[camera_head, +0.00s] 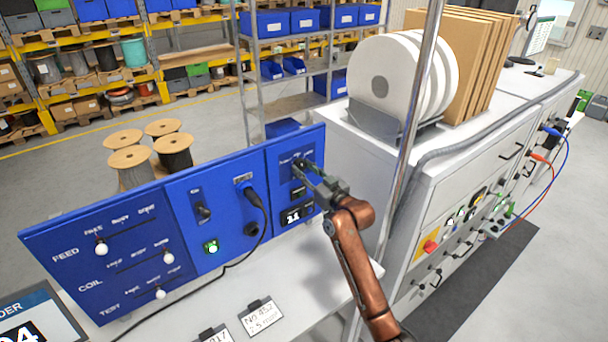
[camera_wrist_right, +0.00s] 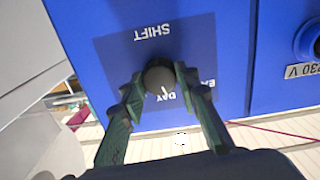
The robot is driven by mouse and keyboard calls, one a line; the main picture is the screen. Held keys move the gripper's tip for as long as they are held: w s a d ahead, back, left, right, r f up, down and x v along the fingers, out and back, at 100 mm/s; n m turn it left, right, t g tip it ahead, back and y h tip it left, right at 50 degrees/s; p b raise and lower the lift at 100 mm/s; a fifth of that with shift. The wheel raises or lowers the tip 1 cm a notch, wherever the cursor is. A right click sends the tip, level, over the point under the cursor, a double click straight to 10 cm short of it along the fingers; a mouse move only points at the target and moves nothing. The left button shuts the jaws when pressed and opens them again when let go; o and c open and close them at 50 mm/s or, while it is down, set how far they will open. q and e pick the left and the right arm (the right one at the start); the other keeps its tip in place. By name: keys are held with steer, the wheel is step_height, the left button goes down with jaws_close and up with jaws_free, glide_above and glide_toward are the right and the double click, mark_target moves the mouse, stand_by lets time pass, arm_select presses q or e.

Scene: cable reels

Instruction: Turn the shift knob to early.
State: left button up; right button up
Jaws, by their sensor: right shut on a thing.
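The shift knob (camera_wrist_right: 160,77) is a dark round knob on a dark plate marked SHIFT, which appears upside down in the right wrist view. The word DAY shows right below the knob, and a label starting EA shows to its right, partly covered by a finger. A short light mark on the knob's lower side points toward DAY. My right gripper (camera_wrist_right: 159,84) is shut on the knob, one finger on each side. In the head view my right gripper (camera_head: 308,168) reaches the upper part of the blue panel's right section and partly hides the knob. My left gripper is not in view.
The blue panel (camera_head: 130,212) carries FEED, COIL and TEST sliders with white knobs. A black cable (camera_head: 258,203) plugs into its middle section. A metal post (camera_head: 413,130) stands right of my right arm. A white cabinet (camera_head: 345,160) with white reels stands behind it.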

steer(key=shift+d+f+n+b, duration=0.1)
steer(key=shift+f+n+b, duration=0.1)
steer(key=shift+n+b, duration=0.6)
steer(key=n, duration=0.3)
steer(key=shift+b, duration=0.35)
steer(key=shift+r+n+b, duration=0.15)
steer(key=shift+n+b, duration=0.25)
steer(key=shift+n, duration=1.7)
steer(key=o, duration=1.2)
steer(key=shift+c, duration=0.2)
steer(key=v, duration=1.2)
